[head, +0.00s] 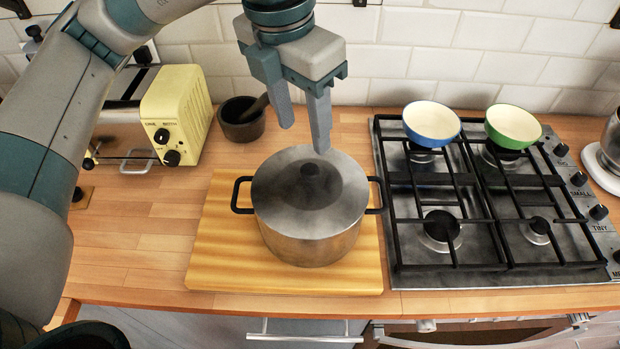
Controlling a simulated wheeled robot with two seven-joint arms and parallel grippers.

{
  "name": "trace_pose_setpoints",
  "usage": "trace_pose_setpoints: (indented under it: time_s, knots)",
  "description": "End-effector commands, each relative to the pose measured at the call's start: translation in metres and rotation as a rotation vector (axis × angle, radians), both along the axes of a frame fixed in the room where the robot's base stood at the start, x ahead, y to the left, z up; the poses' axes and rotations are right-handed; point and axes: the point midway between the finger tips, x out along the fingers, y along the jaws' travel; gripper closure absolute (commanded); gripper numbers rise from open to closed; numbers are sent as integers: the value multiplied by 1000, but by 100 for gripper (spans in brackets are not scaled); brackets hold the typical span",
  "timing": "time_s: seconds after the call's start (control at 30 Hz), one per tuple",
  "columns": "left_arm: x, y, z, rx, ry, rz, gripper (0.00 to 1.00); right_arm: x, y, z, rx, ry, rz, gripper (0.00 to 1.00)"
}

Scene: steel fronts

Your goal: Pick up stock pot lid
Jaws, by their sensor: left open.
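The pot stands on a wooden board (225,265) on the counter. My left gripper (304,138) is open and points down, over the far part of the lid in the picture. Its fingers look empty and appear above the knob. The exact gap to the knob cannot be told. My right gripper is not in view.
A yellow toaster (178,112) and a dark mortar with pestle (240,125) stand at the back left. A gas hob (440,235) lies to the right, with a blue bowl (431,122) and a green bowl (512,125) on it. The counter left of the board is clear.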

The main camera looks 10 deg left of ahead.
Motion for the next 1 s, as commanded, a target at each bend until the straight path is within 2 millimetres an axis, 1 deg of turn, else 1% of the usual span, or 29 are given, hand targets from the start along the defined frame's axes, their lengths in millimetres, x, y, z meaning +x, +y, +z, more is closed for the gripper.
trace_pose_setpoints:
  time_s: [0.03, 0.1, 0.2, 0.33, 0.5, 0.77, 0.87, 1.0]
  knots:
    - [0, 0, -6, 2, 5, 1, 52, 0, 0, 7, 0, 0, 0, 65]
    - [2, -1, -17, 1, 4, 0, 52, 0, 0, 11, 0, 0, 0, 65]
    - [4, -2, -31, 1, 4, 0, 52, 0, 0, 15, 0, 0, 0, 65]
    - [6, -3, -44, 1, 2, 0, 52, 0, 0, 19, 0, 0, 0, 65]
    - [7, -4, -50, 0, 0, 0, 52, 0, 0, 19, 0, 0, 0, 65]
    - [7, -4, -50, 0, 0, 0, 52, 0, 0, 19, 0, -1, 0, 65]
    - [7, -4, -52, 1, 1, 0, 52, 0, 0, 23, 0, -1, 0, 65]
    - [9, -4, -60, 0, 4, 0, 52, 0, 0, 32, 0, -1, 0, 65]
